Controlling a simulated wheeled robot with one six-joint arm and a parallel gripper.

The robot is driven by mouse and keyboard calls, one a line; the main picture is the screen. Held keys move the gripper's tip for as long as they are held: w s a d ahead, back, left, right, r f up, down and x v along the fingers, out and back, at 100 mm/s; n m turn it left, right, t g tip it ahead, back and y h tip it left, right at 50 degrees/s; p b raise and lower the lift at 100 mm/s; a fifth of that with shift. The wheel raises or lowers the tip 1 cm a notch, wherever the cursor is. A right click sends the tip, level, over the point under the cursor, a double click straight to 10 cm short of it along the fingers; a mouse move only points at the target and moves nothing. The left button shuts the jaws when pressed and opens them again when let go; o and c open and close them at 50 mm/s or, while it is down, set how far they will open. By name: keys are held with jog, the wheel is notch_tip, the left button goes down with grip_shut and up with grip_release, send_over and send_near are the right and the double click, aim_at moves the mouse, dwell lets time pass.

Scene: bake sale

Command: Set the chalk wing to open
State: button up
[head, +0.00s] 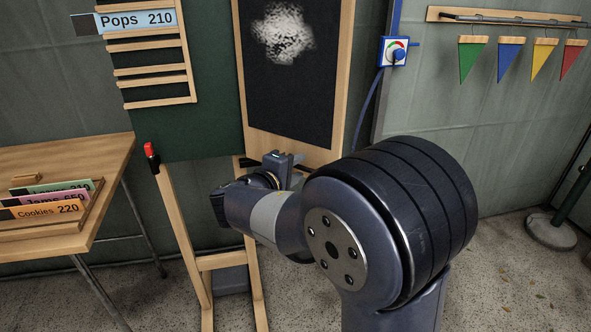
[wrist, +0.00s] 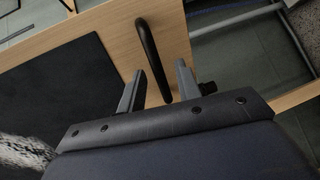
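The chalk wing (head: 290,105) is a black panel in a pale wooden frame with a white chalk smudge near its top. It also shows in the wrist view as a dark panel (wrist: 55,85) beside bare wood. A black bar handle (wrist: 148,45) is on the wood. My gripper (wrist: 160,67) is open, with one finger on each side of the handle's near end in the wrist view. I cannot tell whether the fingers touch it. In the head view my gripper (head: 284,157) is at the wing's lower edge, partly hidden by my arm.
A wooden table (head: 70,170) with a card holder (head: 55,229) stands at the left. A dark green board with a price rack (head: 150,70) adjoins the wing. A blue-edged switch box (head: 394,52) and several pennants (head: 509,59) are at the right. A wooden stand leg (head: 180,235) is below.

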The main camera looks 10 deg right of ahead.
grip_shut()
dwell(0.6)
